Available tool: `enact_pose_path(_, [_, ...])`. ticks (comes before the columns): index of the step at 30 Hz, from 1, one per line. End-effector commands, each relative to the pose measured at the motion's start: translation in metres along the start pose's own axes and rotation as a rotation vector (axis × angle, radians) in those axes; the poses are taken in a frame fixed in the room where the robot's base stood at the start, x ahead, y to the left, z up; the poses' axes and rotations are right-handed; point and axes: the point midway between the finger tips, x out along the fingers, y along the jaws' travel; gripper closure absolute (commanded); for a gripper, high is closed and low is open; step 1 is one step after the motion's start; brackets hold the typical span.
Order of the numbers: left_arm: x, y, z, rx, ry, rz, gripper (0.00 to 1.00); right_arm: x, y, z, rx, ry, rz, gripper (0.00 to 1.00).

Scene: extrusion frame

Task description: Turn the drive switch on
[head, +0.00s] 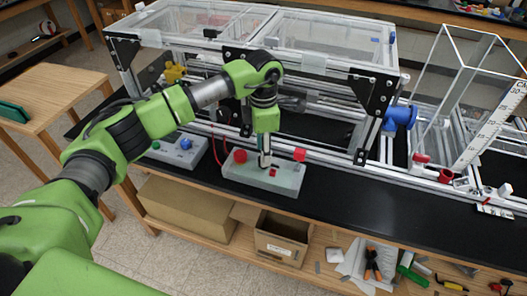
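A pale grey control box (288,186) lies on the black bench top in front of the frame. It carries a round red button (240,156) at left, a red block-like part (299,154) at right and a small red switch (274,172) in the middle. Which of these is the drive switch is not labelled legibly, and its position cannot be read. My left gripper (264,160) points down over the middle of this box, its tips close beside the small red switch. Contact and finger gap cannot be made out. My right gripper is not in view.
A second grey box (190,158) with a blue knob (185,144) lies to the left. The aluminium extrusion frame (340,68) stands close behind, with a blue part (400,117) at its right corner. Red cables run between the boxes. The black bench top (370,205) is clear to the right.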

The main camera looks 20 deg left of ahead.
Motion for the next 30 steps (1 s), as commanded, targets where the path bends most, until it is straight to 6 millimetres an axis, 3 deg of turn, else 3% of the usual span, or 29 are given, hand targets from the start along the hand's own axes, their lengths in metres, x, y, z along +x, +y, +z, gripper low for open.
enact_pose_path(6, [0.024, 0.000, 0.000, -0.001, -0.001, -0.001, 0.61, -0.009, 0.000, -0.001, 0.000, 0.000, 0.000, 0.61])
enact_pose_path(17, [0.029, 0.000, 0.001, 0.001, -0.001, 0.000, 0.61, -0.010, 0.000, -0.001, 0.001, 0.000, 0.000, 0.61])
enact_pose_path(21, [0.029, 0.000, 0.001, 0.000, -0.001, 0.000, 0.97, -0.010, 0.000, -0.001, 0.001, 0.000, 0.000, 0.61])
enact_pose_path(30, [0.030, 0.000, 0.001, 0.013, -0.002, 0.001, 0.99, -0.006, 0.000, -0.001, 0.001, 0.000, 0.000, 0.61])
